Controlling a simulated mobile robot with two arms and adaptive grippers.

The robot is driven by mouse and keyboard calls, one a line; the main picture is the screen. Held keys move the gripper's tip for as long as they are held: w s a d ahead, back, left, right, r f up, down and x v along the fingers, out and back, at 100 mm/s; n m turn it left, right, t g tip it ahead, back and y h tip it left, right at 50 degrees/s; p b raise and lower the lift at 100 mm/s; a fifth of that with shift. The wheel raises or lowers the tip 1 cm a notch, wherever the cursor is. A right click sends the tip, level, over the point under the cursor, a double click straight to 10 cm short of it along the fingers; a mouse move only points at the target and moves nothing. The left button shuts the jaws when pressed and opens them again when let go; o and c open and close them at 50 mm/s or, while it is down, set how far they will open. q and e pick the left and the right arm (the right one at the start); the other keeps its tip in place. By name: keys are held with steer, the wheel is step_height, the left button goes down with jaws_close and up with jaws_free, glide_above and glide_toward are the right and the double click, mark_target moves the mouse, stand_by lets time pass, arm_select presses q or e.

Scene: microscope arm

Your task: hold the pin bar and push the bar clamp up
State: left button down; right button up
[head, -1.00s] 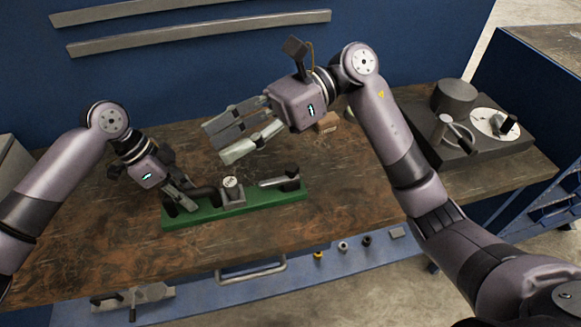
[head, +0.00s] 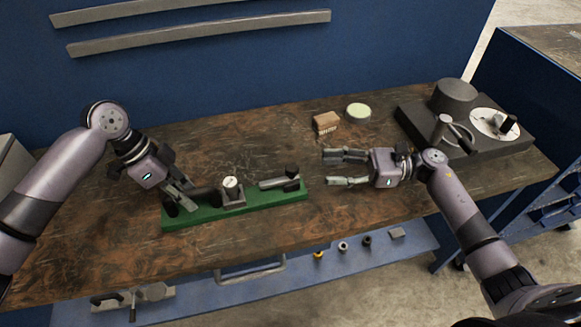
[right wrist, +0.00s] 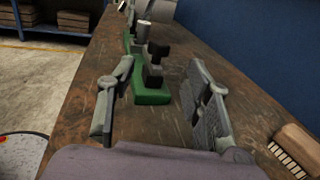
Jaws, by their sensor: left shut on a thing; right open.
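A green base (head: 240,207) lies on the bench, left of centre. Near its middle stands a grey block (head: 233,195) with a round silver top; a dark bar runs left from it. My left gripper (head: 182,200) is shut at the base's left end, apparently on this pin bar (head: 205,196); its fingers partly hide the grip. At the right end, the likely bar clamp (head: 280,181) is a light grey bar with black parts. My right gripper (head: 336,168) is open and empty, right of that end, fingers pointing left. The right wrist view shows the green base (right wrist: 152,94) ahead between its fingers.
A wooden brush (head: 325,122) and a pale round dish (head: 358,111) lie behind my right gripper. A dark fixture (head: 415,130) with a cylinder and white dial stands at the bench's right. The bench is clear in front of my right gripper.

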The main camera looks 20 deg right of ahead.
mark_target(290, 167)
steer(key=x, duration=1)
steer(key=shift+w+a, duration=0.1)
steer(key=shift+c, duration=0.6)
jaws_close()
